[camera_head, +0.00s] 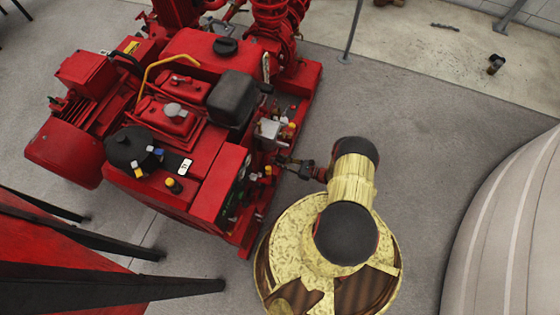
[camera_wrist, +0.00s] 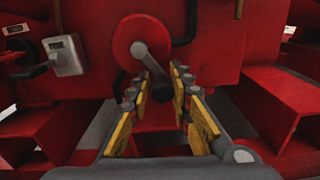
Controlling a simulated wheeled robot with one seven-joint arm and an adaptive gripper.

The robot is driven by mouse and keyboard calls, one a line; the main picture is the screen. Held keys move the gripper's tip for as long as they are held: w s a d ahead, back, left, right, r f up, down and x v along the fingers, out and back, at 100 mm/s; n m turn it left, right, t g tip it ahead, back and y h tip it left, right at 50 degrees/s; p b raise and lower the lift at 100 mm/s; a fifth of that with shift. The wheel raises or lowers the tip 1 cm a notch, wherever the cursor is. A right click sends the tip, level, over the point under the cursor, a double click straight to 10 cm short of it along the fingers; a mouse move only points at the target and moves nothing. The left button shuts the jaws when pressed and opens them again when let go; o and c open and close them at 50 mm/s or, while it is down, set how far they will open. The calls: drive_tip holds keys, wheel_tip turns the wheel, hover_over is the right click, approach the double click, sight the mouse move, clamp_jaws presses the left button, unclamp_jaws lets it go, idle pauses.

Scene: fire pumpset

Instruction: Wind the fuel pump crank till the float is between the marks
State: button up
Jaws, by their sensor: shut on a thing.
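The fuel pump crank shows in the wrist view as a grey arm (camera_wrist: 146,60) on a round red disc (camera_wrist: 136,38). The arm slants down and right from its hub to a dark knob (camera_wrist: 161,90). My gripper (camera_wrist: 164,82), with yellow-padded fingers, is shut on this knob from either side. In the head view my gripper (camera_head: 290,166) reaches the right side of the red pumpset (camera_head: 208,140); the crank is too small to make out there. I cannot make out the float or its marks in either view.
A grey metal box (camera_wrist: 66,54) with a small fitting stands left of the disc in the wrist view. Red frame parts (camera_wrist: 275,100) flank the fingers. In the head view, grey floor (camera_head: 385,110) is open behind my arm, and a large pale rounded body (camera_head: 515,225) stands at right.

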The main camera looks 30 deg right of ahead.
drive_tip(key=shift+w+d, duration=0.1)
drive_tip(key=shift+d, duration=0.05)
clamp_jaws()
idle(0.4)
drive_tip(key=shift+m, duration=0.5)
